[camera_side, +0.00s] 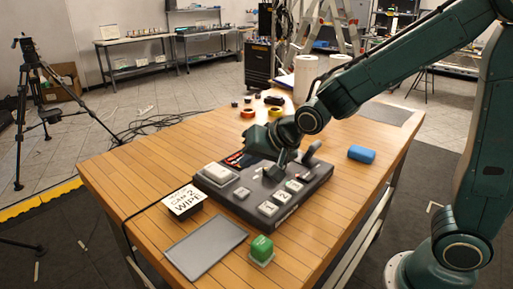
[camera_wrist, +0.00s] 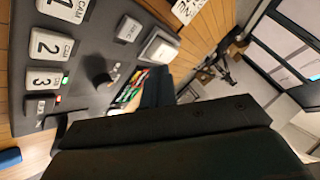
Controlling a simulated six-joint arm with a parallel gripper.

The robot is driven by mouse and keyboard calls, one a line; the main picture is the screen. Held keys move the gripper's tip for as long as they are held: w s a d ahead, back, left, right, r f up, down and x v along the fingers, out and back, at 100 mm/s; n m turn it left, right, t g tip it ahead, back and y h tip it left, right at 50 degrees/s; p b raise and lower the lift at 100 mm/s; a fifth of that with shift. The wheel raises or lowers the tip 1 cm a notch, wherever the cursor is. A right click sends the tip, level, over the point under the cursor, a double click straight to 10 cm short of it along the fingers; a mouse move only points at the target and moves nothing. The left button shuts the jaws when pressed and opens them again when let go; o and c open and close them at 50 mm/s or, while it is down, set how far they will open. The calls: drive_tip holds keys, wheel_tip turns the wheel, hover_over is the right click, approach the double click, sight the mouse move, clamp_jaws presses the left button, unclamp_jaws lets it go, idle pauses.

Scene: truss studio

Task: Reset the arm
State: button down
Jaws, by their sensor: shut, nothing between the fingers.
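My gripper (camera_side: 283,171) is shut and empty, low over the back part of the black control panel (camera_side: 229,197) on the wooden table. I cannot tell whether its tips touch the panel. The panel carries several white labelled buttons, a large pale button (camera_side: 217,173) at its left and a dark lever (camera_side: 311,151) at its back right. In the wrist view the buttons marked 2 (camera_wrist: 50,46) and 3 (camera_wrist: 45,79) show at the left, with small green and red lights beside 3. My dark gripper body fills the lower part of that view.
Around the panel lie a white sign (camera_side: 184,201), a grey flat plate (camera_side: 206,247), a green block (camera_side: 261,249) and a blue block (camera_side: 361,154). Tape rolls (camera_side: 248,113) and white paper rolls (camera_side: 305,77) stand at the back.

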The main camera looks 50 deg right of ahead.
drive_tip(key=s+d+r+n+g, duration=0.1)
drive_tip(key=s+d+r+n, duration=0.1)
drive_tip(key=s, duration=0.6)
drive_tip(key=s+d+r+n+g, duration=0.1)
drive_tip(key=s+d+r+n, duration=0.1)
drive_tip(key=s, duration=0.6)
drive_tip(key=s+d+r+n+g, duration=0.1)
drive_tip(key=s+d+r+n, duration=0.1)
drive_tip(key=s, duration=0.6)
drive_tip(key=shift+s+d+r+n+h, duration=0.15)
drive_tip(key=shift+r+n+h, duration=0.25)
drive_tip(key=shift+r+n, duration=0.3)
